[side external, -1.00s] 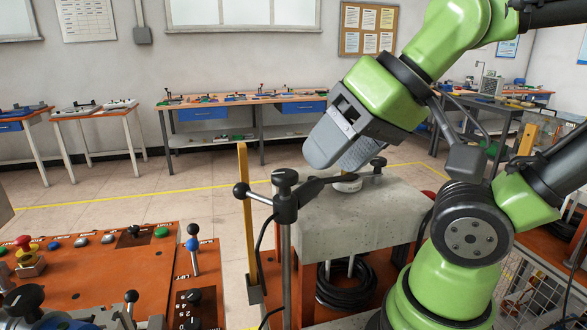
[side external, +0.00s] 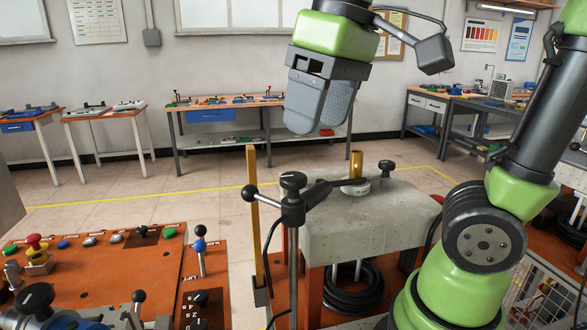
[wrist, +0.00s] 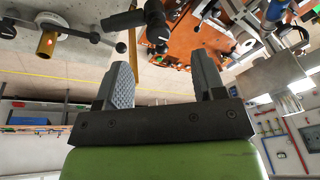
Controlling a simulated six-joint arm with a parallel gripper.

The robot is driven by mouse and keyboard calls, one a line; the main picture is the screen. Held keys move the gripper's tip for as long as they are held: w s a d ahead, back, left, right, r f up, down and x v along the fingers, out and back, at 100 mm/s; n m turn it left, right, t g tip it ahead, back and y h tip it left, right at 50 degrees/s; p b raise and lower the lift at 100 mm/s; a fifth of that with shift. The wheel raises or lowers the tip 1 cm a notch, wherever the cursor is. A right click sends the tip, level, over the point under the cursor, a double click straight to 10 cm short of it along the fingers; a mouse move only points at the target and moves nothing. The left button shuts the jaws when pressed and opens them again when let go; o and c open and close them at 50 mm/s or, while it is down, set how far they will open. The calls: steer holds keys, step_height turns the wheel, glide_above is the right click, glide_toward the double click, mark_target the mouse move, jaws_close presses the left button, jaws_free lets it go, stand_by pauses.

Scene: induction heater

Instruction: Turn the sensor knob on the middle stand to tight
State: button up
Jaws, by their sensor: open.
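The middle stand (side external: 293,255) is a grey post with a black clamp and a black knob (side external: 293,181) on top. A ball-ended lever (side external: 250,193) points left from the clamp, and a dark sensor arm (side external: 335,185) points right towards an upright brass cylinder (side external: 356,164) on a pale round seat. My gripper (side external: 314,130) is in the air above and behind the stand, fingers pointing down, apart and empty. The wrist view shows my gripper (wrist: 162,60) open, with the clamp knob (wrist: 157,33) beyond the fingertips and the brass cylinder (wrist: 47,43) upper left. The knob's tightness cannot be told.
The concrete block (side external: 365,220) under the cylinder carries another black knob (side external: 387,168) at right. A yellow upright bar (side external: 253,210) stands left of the post. An orange control panel (side external: 100,280) with buttons and levers fills the lower left.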

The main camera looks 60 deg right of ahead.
mark_target(293, 176)
steer(key=w+f+g, duration=0.1)
steer(key=f, duration=0.1)
steer(key=w+f, duration=0.1)
steer(key=f, duration=0.2)
steer(key=w+f+g+h, duration=0.1)
steer(key=f, duration=0.2)
steer(key=shift+w+a+n+g, duration=0.1)
steer(key=shift+w+n+g, duration=0.05)
steer(key=shift+n+g, duration=0.2)
steer(key=c, duration=0.9)
